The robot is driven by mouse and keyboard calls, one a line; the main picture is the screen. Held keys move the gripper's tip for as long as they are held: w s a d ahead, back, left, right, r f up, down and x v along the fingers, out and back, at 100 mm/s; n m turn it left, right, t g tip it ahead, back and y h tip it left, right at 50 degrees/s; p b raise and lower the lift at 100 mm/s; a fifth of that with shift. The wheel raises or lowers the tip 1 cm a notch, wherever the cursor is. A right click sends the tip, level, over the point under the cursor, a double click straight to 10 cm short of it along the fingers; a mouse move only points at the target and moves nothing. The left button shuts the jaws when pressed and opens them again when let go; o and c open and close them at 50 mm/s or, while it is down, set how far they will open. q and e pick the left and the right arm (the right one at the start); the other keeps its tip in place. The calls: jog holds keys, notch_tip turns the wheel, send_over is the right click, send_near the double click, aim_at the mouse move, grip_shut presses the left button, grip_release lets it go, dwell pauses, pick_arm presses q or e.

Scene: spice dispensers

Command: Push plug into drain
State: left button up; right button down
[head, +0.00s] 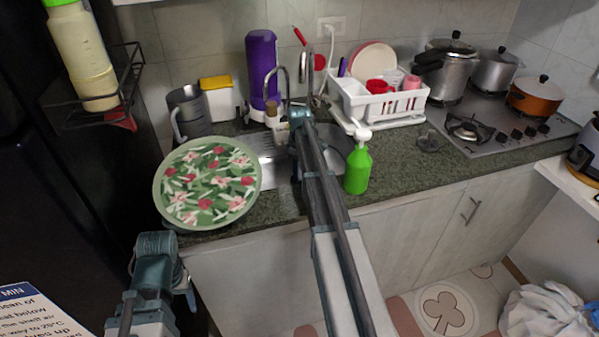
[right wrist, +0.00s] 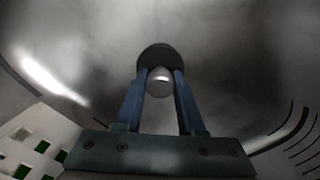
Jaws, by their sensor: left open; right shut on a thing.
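In the right wrist view, my right gripper (right wrist: 160,76) has its two blue fingers closed on either side of the plug's pale, shiny knob (right wrist: 159,87). A dark round shape (right wrist: 157,55) lies just beyond the fingertips; I cannot tell whether it is the plug's disc or the drain opening. Grey metal of the sink basin (right wrist: 225,45) surrounds it. In the head view, my right arm reaches into the sink (head: 282,170) and hides the plug, drain and fingertips. My left gripper (head: 187,284) is at the lower left, in front of the counter, away from the sink; its fingers are barely visible.
A floral plate (head: 208,183) stands left of the sink. A green soap bottle (head: 358,168) is close to my right arm. The tap (head: 272,85) and a purple bottle (head: 262,68) are behind it. A white dish rack (head: 385,105) and stove (head: 500,115) stand right.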

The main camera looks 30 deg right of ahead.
jog(key=shift+f+b, duration=0.4)
jog(key=shift+f, duration=0.1)
jog(key=shift+c, duration=2.2)
grip_release()
jog(key=shift+r, duration=0.2)
notch_tip(320, 180, up, 7)
jog(key=p, duration=0.7)
jog(key=shift+r+p, duration=0.15)
jog(key=shift+p, duration=0.2)
